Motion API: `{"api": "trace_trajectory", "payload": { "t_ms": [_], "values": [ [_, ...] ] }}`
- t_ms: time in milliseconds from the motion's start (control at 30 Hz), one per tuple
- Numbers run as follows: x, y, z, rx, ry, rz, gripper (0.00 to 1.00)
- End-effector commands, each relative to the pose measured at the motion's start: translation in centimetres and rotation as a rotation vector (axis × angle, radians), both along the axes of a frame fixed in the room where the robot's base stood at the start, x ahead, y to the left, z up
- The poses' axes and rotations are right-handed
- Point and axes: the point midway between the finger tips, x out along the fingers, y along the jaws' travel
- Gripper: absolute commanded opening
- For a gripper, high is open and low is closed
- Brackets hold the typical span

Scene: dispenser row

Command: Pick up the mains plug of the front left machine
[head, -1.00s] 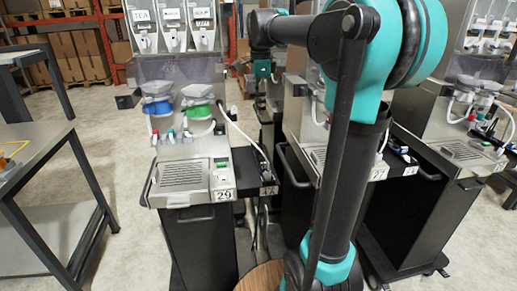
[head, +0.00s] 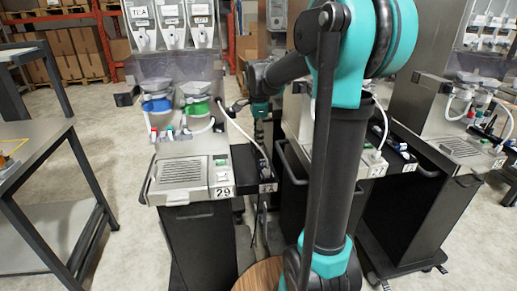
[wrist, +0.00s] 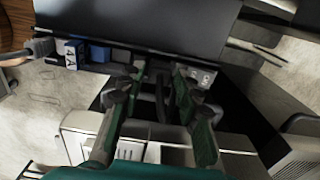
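The front left machine (head: 183,170), marked 29, stands left of my arm with a grey base, a drip grille and blue and green cups. My gripper (head: 262,135) hangs just right of it, in the gap before the neighbouring machine, small and partly lost against dark parts. In the wrist view my gripper (wrist: 158,80) has its two green-sided fingers apart. A dark narrow shape lies between them; I cannot tell what it is or whether it is touched. A pale block with dark holes (wrist: 203,75) is right of the fingertips. I cannot clearly make out the mains plug.
Blue blocks (wrist: 98,53) and a grey cylindrical end (wrist: 40,48) lie left in the wrist view. More machines (head: 440,130) stand right. A steel table (head: 40,150) stands left.

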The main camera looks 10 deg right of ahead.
Motion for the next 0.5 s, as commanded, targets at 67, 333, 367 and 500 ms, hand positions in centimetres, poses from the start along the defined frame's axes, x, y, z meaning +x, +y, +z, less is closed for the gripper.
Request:
{"api": "trace_trajectory", "payload": {
  "t_ms": [67,333,367,500],
  "values": [
    [0.0,0.0,-1.0,0.000,0.000,0.000,0.33],
    [0.0,0.0,-1.8,0.000,0.000,0.000,0.33],
    [0.0,0.0,-1.8,0.000,0.000,0.000,0.33],
    [0.0,0.0,-1.8,0.000,0.000,0.000,0.22]
  ]
}}
